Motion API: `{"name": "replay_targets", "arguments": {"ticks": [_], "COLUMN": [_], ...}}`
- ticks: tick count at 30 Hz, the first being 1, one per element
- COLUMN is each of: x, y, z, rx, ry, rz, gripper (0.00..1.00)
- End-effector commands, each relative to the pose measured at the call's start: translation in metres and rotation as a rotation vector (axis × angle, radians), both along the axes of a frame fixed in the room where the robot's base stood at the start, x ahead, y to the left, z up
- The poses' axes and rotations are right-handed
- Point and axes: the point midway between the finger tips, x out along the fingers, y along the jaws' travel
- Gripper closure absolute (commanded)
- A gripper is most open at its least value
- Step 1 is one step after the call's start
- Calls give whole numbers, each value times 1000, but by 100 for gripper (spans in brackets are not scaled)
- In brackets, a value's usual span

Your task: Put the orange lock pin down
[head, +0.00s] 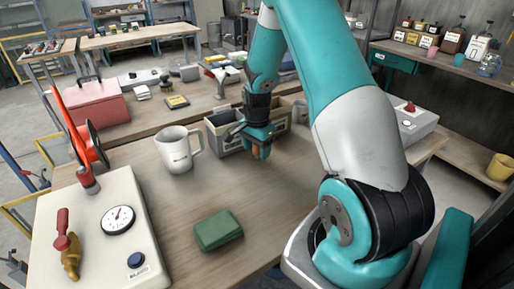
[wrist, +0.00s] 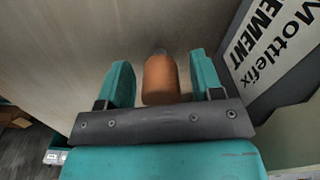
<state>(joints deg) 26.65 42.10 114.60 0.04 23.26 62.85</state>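The orange lock pin (wrist: 160,80) is between the two teal fingers of my gripper (wrist: 161,82) in the wrist view. A narrow gap shows on each side of the pin, so the fingers are around it but apart from it. Its grey tip points away from the gripper. Whether the pin touches the bench is hard to tell.
A grey box (head: 226,141) marked Mottlefix cement (wrist: 270,50) stands close beside my gripper. A white mug (head: 175,152) is to its left. A green block (head: 218,231) and a white gauge panel (head: 95,240) are nearer. Bare bench (head: 185,205) lies between.

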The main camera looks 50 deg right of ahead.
Motion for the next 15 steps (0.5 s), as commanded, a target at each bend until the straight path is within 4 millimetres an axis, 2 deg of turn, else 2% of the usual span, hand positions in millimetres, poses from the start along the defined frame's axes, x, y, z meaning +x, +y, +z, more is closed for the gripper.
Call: {"name": "replay_targets", "arguments": {"ticks": [8,11,15], "x": [0,1,1], "y": [0,0,-1], "z": [6,19,49], "rx": [-1,-2,-3], "ry": [-1,-4,-6], "rz": [0,0,0], "gripper": [40,40,40]}}
